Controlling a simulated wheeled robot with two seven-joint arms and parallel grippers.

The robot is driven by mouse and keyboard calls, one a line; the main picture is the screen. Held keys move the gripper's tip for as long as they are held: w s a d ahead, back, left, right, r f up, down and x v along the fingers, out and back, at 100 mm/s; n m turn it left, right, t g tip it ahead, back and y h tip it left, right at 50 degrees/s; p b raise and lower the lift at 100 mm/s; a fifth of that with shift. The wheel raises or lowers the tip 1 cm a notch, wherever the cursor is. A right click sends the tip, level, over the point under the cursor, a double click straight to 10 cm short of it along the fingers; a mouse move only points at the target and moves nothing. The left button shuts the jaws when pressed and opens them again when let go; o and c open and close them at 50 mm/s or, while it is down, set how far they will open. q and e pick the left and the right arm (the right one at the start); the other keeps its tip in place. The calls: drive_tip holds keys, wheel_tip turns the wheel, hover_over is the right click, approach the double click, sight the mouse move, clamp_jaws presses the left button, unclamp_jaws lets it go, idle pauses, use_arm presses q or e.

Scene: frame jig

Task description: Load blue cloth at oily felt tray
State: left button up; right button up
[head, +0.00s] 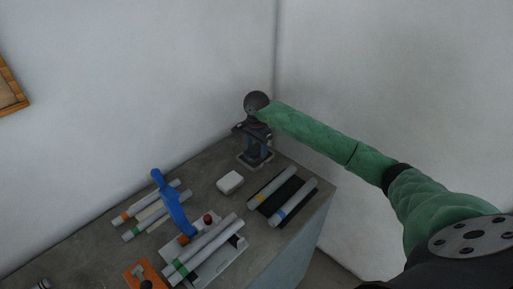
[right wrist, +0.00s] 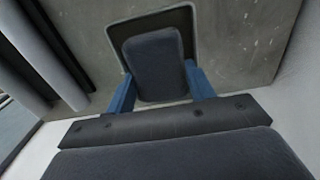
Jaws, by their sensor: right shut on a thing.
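My right gripper (head: 256,148) points down over a small tray (head: 268,160) at the back corner of the table. In the right wrist view its blue fingers (right wrist: 160,82) are shut on a dark slate-blue padded block, which I take as the blue cloth (right wrist: 158,62). The tray's dark, light-edged rim (right wrist: 197,28) surrounds the far part of the cloth in that view. I cannot tell whether the cloth touches the tray floor, and the tray's inside is mostly hidden. My left gripper is not in view.
A white block (head: 229,183) sits just in front of the tray. To the right, grey tubes (head: 270,188) lie by a black mat. An orange piece (head: 143,275) is at the front. Walls close in behind.

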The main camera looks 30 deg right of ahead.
sight(257, 148)
drive_tip(key=shift+f, duration=0.1)
drive_tip(key=shift+r+p, duration=0.3)
drive_tip(key=shift+r, duration=3.25)
